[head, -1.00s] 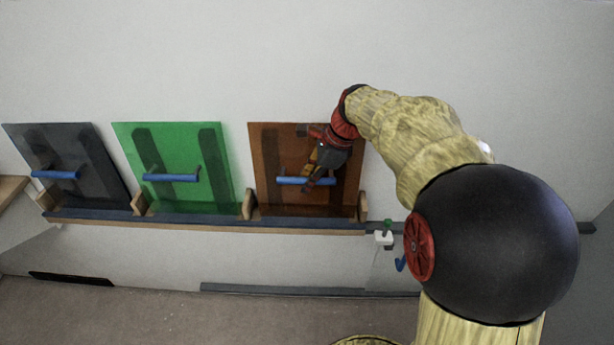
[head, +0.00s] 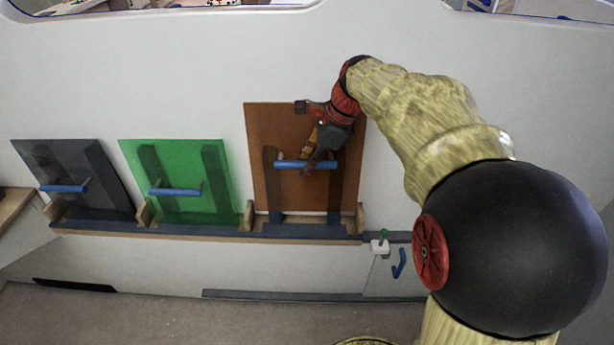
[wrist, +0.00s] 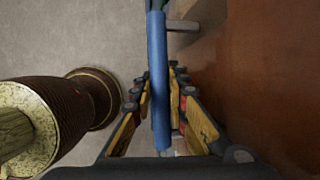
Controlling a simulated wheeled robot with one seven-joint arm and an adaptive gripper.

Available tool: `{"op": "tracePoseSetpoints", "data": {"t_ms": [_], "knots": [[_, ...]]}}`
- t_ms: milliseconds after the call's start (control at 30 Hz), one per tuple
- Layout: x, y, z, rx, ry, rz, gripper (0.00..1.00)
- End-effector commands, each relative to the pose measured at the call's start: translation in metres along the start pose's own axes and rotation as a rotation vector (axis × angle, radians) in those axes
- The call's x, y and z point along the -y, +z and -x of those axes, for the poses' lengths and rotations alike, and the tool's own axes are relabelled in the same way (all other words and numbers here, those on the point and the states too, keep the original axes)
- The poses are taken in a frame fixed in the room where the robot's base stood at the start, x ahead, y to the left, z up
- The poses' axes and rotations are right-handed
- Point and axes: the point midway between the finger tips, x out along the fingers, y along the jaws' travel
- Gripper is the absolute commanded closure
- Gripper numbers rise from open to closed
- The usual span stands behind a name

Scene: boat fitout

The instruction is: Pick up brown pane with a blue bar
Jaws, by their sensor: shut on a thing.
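The brown pane (head: 260,150) stands nearly upright against the white wall in the head view, its lower edge a little above the ledge. Its blue bar (head: 291,164) runs across its middle. My gripper (head: 308,168) is shut on the blue bar near its middle. In the wrist view the blue bar (wrist: 157,75) passes between the fingers of my gripper (wrist: 160,90), with the brown pane (wrist: 275,70) filling the right side.
A green pane (head: 185,210) and a dark grey pane (head: 75,160), each with a blue bar, lean in slots to the left. The slotted ledge (head: 200,231) has wooden dividers. A small white fitting (head: 380,247) sits right of it. The wall above the panes is clear.

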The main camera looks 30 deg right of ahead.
Motion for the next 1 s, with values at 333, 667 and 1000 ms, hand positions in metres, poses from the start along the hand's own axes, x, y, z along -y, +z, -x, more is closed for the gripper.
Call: {"op": "tracePoseSetpoints", "data": {"t_ms": [333, 667, 1000], "knots": [[0.014, 0.038, 0.092, 0.001, -0.006, 0.003, 1.0], [0.02, 0.06, 0.143, 0.001, -0.004, 0.002, 1.0], [0.021, 0.065, 0.157, 0.001, -0.003, 0.001, 1.0]]}}
